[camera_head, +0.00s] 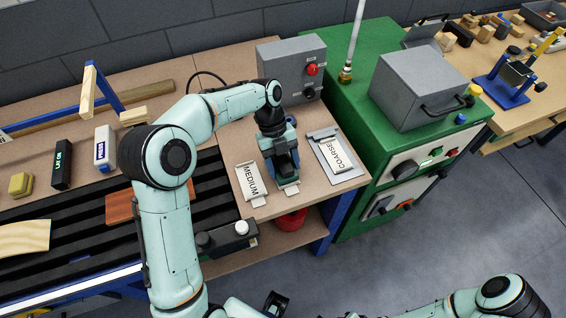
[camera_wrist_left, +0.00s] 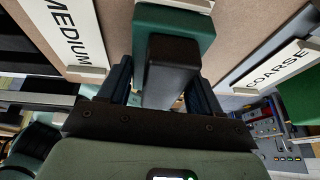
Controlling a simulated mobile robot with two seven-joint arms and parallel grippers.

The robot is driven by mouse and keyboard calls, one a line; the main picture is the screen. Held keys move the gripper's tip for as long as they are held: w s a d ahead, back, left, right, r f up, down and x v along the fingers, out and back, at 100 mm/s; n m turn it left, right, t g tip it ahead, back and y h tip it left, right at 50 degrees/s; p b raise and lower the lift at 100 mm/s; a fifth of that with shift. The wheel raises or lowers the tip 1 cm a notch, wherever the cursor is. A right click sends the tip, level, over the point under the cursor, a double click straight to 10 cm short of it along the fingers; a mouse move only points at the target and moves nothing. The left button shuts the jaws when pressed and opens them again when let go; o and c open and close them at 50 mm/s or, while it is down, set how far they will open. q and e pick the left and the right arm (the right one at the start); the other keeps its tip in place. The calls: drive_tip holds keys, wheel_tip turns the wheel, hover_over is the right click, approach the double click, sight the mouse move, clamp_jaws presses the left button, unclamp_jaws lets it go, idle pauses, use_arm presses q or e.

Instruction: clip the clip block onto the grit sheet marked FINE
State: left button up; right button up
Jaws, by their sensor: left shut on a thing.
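My left gripper (camera_head: 284,172) points down over the bench end, between the sheets marked MEDIUM (camera_head: 250,180) and COARSE (camera_head: 337,155). In the left wrist view its fingers are shut on a block with a black body (camera_wrist_left: 172,72) and a dark green part (camera_wrist_left: 175,25), which looks like the clip block. Beyond the block a pale strip (camera_wrist_left: 188,4) shows; in the head view a pale edge (camera_head: 290,189) sticks out below the gripper. Any FINE marking is hidden, and whether the block touches that sheet cannot be told. My right gripper cannot be made out clearly.
A grey control box (camera_head: 291,68) with a red button stands behind the sheets. A green cabinet (camera_head: 405,135) stands to the right. A black slatted bed (camera_head: 90,210) with wooden pieces lies left. A red object (camera_head: 291,221) sits below the bench edge.

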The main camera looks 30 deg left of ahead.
use_arm(q)
drive_tip(key=shift+f, duration=0.45)
use_arm(e)
drive_tip(key=shift+s+f, duration=0.15)
drive_tip(key=shift+f, duration=0.1)
idle(0.4)
use_arm(q)
drive_tip(key=shift+r+p, duration=1.75)
drive_tip(key=shift+r, duration=1.85)
use_arm(e)
drive_tip(key=shift+w+r, duration=0.5)
drive_tip(key=shift+r, duration=0.3)
drive_tip(key=shift+w+r, duration=0.45)
drive_tip(key=shift+r, duration=0.3)
drive_tip(key=shift+w+r, duration=0.5)
drive_tip(key=shift+r, duration=0.3)
